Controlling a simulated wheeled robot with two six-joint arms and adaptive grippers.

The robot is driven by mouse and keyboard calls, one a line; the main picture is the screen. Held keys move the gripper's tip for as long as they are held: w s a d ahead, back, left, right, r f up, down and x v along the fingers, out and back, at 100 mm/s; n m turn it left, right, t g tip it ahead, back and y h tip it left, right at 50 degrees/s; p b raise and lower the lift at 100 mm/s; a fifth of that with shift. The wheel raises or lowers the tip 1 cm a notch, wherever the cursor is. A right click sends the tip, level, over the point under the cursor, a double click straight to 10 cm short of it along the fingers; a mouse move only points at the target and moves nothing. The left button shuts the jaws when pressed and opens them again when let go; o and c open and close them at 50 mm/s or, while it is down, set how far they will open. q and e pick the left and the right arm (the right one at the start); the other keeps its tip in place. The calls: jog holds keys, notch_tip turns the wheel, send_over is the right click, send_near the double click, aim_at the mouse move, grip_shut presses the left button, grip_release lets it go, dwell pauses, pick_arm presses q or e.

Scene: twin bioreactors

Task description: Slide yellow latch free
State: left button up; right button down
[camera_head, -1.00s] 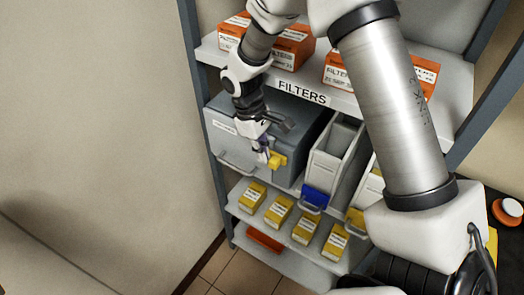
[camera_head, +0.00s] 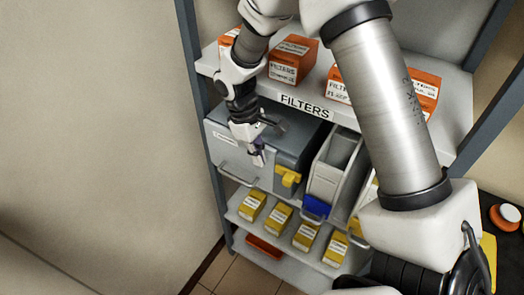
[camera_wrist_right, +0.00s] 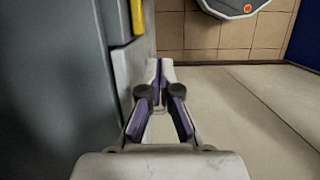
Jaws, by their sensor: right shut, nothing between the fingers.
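The yellow latch (camera_head: 289,177) sits at the right end of the front of a grey lidded box (camera_head: 222,153) on the middle shelf. In the right wrist view, a yellow strip (camera_wrist_right: 137,15), likely the latch, shows at the top, left of the fingers. My right gripper (camera_head: 258,158) is in front of the box, to the left of the latch and apart from it. In the right wrist view its fingers (camera_wrist_right: 160,68) are together with nothing between them. My left gripper is not in view.
Several yellow-and-white packs (camera_head: 278,216) stand on the shelf below. Orange filter boxes (camera_head: 291,60) are on the shelf above. The floor in front of the shelves is clear at left.

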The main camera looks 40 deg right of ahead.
notch_tip(320, 180, up, 8)
jog(key=b, duration=0.1)
jog(key=s+a+f+m+t+y+b, duration=0.15)
jog(key=s+f, duration=0.25)
jog(key=f, duration=0.9)
jog(key=s+a+f+m+g+b, duration=0.1)
jog(key=s+a+f+b, duration=0.2)
jog(key=f, duration=1.1)
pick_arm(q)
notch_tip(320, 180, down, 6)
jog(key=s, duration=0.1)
pick_arm(e)
jog(key=s+f+m+t, duration=0.2)
jog(key=s+f, duration=0.8)
jog(key=s, duration=0.4)
jog(key=shift+s+a, duration=0.15)
jog(key=shift+f, duration=0.1)
